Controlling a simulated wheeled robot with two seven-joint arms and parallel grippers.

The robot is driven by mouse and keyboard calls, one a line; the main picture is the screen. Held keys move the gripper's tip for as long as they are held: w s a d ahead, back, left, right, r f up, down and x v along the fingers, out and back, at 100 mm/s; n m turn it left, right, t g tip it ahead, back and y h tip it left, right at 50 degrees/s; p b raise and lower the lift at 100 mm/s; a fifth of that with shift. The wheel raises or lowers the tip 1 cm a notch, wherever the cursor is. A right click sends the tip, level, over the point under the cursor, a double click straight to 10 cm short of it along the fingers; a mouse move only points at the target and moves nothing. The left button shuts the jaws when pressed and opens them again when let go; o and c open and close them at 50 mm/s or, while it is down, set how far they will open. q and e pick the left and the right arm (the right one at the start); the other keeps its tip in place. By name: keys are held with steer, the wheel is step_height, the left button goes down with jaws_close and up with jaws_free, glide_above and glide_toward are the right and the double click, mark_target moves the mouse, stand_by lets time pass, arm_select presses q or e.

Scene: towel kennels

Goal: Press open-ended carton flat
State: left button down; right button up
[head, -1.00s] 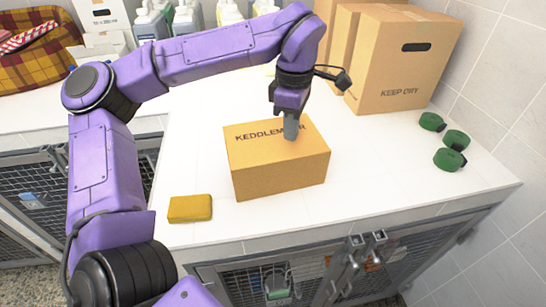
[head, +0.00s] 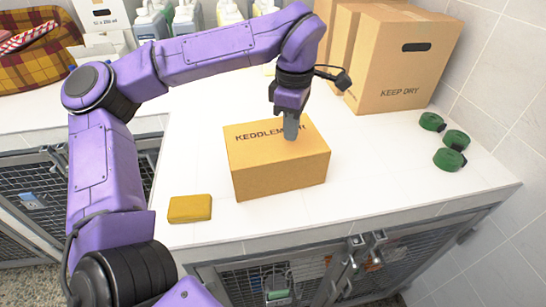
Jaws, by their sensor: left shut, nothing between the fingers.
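The carton (head: 279,177) is a brown box standing upright on the white counter, with dark lettering on its top face that begins "KEDDLEM". It still stands at full height. Its ends cannot be made out as open or closed from here. My left gripper (head: 290,136) points down from above, shut and empty, with its fingertips at the carton's top face near the far right part. They look to be touching the top, and they cover part of the lettering. My right gripper is not in view.
A yellow sponge-like block (head: 190,209) lies left of the carton. Several green rolls (head: 450,159) lie at the right. Larger cartons (head: 405,60) marked "KEEP DRY" stand at the back right, by the tiled wall. Bottles (head: 187,18) and a plaid basket (head: 35,50) stand behind. Wire kennel doors (head: 290,285) are below the counter.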

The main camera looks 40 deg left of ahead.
arm_select(q)
steer(key=shift+f, duration=0.15)
steer(key=shift+f+b, duration=0.5)
steer(key=shift+f, duration=0.2)
steer(key=shift+a+r, duration=0.1)
steer(key=shift+w+a+p, duration=0.15)
steer(key=shift+p, duration=0.25)
steer(key=shift+w+a+p, duration=0.3)
steer(key=shift+a+p, duration=0.05)
steer(key=shift+a, duration=0.05)
steer(key=shift+w+a+f, duration=0.1)
steer(key=shift+a+f, duration=0.1)
steer(key=shift+f, duration=0.05)
steer(key=shift+a, duration=0.1)
